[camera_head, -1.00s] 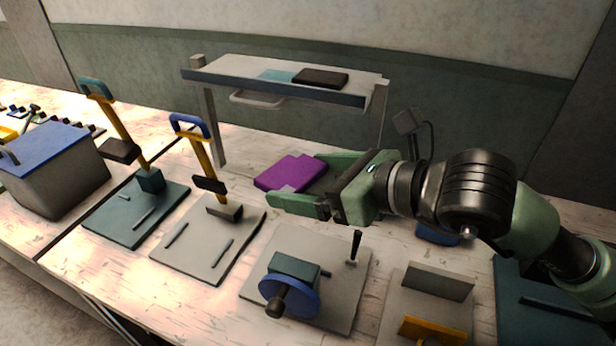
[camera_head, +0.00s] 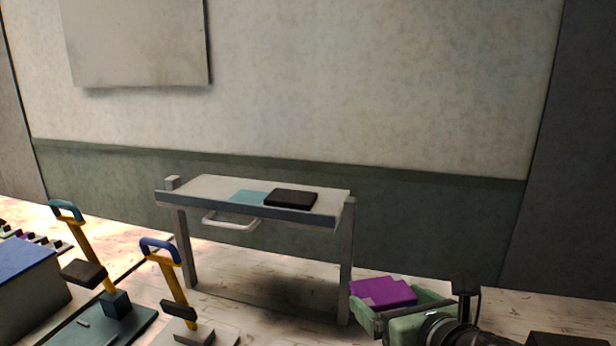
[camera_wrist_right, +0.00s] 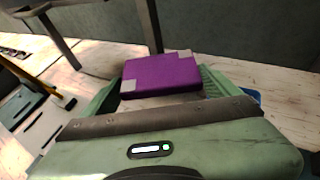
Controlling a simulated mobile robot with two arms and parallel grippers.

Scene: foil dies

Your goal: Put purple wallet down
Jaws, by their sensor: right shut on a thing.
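The purple wallet (camera_head: 384,292) is at the lower right of the head view, a flat purple block with pale grey corner patches. My right gripper (camera_head: 404,306) is shut on it and holds it by its sides. In the right wrist view the wallet (camera_wrist_right: 160,76) lies between the two green fingers of the gripper (camera_wrist_right: 158,88). Whether its underside touches the bench cannot be told. My left gripper is not in view.
A small raised shelf (camera_head: 330,190) stands at the back, with a black wallet (camera_head: 291,198) and a light teal flat piece (camera_head: 248,197) on top. Two lever presses with blue handles (camera_head: 160,250) stand left of it. The bench under the shelf is clear.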

